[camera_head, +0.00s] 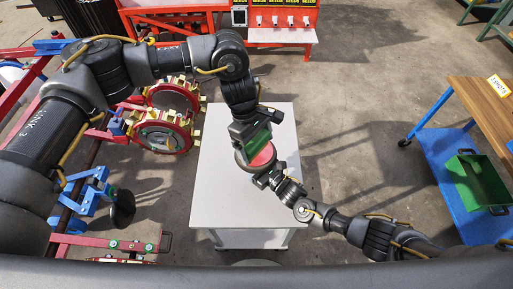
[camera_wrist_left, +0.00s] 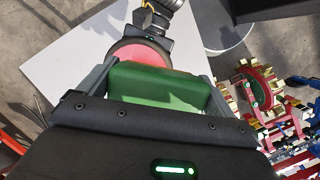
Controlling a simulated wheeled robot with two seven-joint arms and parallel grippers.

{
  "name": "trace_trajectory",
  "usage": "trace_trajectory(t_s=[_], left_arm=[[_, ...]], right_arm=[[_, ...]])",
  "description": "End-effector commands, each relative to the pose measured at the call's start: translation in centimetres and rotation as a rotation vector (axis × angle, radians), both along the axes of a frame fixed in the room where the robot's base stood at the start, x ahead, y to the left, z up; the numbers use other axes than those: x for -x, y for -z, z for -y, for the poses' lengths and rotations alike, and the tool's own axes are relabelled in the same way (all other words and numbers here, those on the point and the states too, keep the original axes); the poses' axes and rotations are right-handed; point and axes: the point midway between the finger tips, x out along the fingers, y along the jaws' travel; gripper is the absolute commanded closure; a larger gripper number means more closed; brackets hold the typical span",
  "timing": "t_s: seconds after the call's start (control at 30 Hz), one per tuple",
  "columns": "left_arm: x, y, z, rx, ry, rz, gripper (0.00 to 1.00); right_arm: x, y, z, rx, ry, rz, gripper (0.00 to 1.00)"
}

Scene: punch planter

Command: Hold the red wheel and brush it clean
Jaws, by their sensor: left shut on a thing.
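The red wheel (camera_head: 263,157), a flat disc with a dark rim, is above the pale table. My right gripper (camera_head: 268,176) is shut on the wheel's near edge. My left gripper (camera_head: 250,139) is shut on a green block-shaped brush (camera_head: 259,140) over the far side of the wheel. In the left wrist view the green brush (camera_wrist_left: 160,87) sits between my left fingers and covers part of the red wheel (camera_wrist_left: 140,53). My right gripper (camera_wrist_left: 152,34) shows at the wheel's opposite edge. Bristles are hidden; I cannot tell if brush and wheel touch.
The light grey table (camera_head: 225,195) is otherwise bare. Red frames with round planter wheels (camera_head: 165,132) stand to its left. A red seed rack (camera_head: 282,22) is behind. A blue cart (camera_head: 468,195) with a green tray (camera_head: 482,180) is at the right. Open floor lies between.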

Motion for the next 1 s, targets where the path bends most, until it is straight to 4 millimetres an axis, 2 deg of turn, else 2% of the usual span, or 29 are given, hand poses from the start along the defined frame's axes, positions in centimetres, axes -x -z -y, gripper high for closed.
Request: trace_trajectory(t_s=[0.3,0.8,0.83,1.0], left_arm=[[0.0,-2.5,0.0,0.001,0.001,0.000,0.34],[0.0,-2.7,0.0,0.000,0.000,-0.001,0.34],[0.0,-2.7,0.0,0.001,0.000,-0.001,0.34],[0.0,-2.7,0.0,0.000,0.001,-0.001,0.34]], right_arm=[[0.0,-0.1,0.0,-0.001,0.000,0.001,1.00],[0.0,-0.1,0.0,-0.001,0.000,0.001,1.00],[0.0,-0.1,0.0,-0.001,0.000,0.001,0.72],[0.0,-0.1,0.0,-0.001,0.000,0.001,0.50]])
